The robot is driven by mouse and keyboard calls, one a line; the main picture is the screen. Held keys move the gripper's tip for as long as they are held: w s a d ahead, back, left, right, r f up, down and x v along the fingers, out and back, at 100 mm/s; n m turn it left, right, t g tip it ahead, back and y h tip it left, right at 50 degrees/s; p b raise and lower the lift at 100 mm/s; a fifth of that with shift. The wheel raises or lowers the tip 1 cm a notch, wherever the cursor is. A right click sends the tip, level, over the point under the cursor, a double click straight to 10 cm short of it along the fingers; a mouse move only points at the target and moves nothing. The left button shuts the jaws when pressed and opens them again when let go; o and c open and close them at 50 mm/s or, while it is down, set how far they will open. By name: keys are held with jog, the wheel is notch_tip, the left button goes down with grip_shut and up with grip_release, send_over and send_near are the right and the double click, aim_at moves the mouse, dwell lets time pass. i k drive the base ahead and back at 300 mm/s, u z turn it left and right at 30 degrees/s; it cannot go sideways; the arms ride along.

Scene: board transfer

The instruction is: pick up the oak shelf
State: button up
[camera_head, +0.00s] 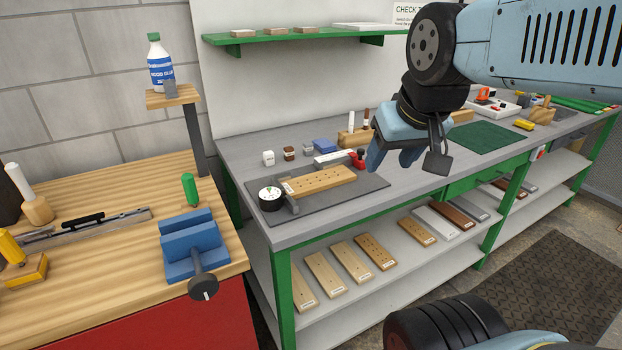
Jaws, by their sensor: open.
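My gripper (394,160) is open and empty, raised above the grey workbench (400,196) and pointing down. A light wooden board with holes (322,181) lies on the dark mat (363,188) to the left of and below my gripper, apart from it. A round white dial (270,196) and a grey block touch or adjoin its left end. Several more boards lie on the lower shelf, including a tan board with holes (376,252), a plain light board (350,262) and a dark brown board (453,217). Their labels are too small to read, so I cannot tell which is the oak shelf.
A green bench frame (289,290) borders the lower shelf (400,284). Small jars and a blue box (324,146) stand behind the mat. A green mat (473,139) lies farther right. At left, a wooden bench (110,255) carries a blue vise (188,247).

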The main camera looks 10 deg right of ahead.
aim_at(306, 185)
jog(key=z, duration=0.05)
jog(key=k, duration=0.5)
jog(key=z, duration=0.7)
jog(key=i, duration=1.1)
jog(key=u, duration=0.2)
